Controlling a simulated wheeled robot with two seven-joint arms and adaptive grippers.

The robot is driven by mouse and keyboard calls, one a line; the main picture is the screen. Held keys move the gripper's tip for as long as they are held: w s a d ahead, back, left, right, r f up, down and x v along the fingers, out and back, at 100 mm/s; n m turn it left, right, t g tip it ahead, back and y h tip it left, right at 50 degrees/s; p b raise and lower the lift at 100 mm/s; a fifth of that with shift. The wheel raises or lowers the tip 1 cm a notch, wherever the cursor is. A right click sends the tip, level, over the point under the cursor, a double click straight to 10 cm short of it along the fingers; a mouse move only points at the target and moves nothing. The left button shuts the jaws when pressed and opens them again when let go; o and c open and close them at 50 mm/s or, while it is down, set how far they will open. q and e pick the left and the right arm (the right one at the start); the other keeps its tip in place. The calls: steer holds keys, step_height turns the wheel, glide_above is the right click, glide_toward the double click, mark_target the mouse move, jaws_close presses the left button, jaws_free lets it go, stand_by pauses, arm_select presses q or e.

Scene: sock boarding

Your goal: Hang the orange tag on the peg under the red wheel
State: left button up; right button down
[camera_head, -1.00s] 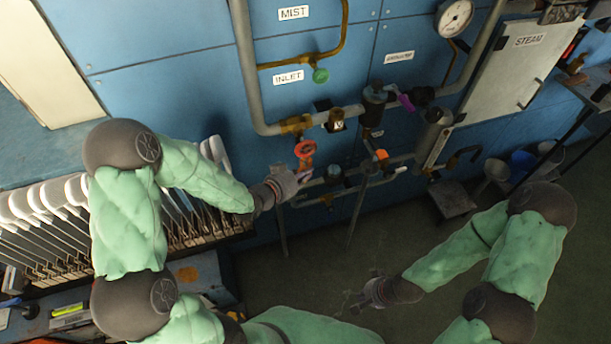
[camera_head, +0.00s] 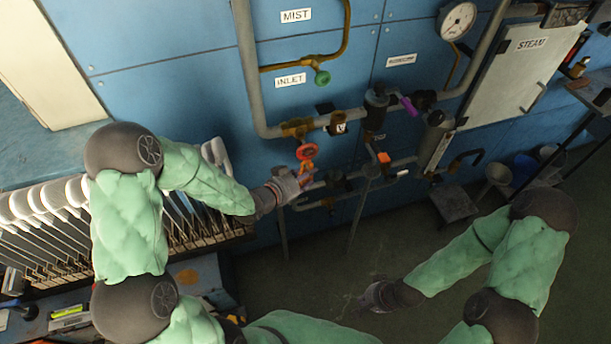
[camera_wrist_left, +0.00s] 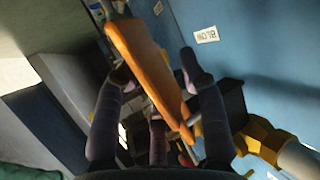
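The red wheel (camera_head: 307,152) sits on the pipework of the blue wall in the head view. Orange shows just below it, at my left gripper (camera_head: 306,180). In the left wrist view the orange tag (camera_wrist_left: 148,65) is a long flat plate, tilted, between the spread fingers of my left gripper (camera_wrist_left: 156,72). Its lower picture end is close to a thin pale peg (camera_wrist_left: 189,123); I cannot tell whether the tag is threaded on it. The fingers look open around the tag. My right gripper (camera_head: 372,300) is low over the floor, its fingers too unclear to read.
A green-handled valve (camera_head: 321,78) and a purple handle (camera_head: 409,105) are on nearby pipes. A steam cabinet (camera_head: 510,75) and buckets (camera_head: 522,165) are at the right. Floor near my right gripper is clear.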

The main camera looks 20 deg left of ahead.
arm_select(q)
steer(key=v, duration=1.2)
steer(key=shift+s+f, duration=0.1)
steer(key=shift+f, duration=0.05)
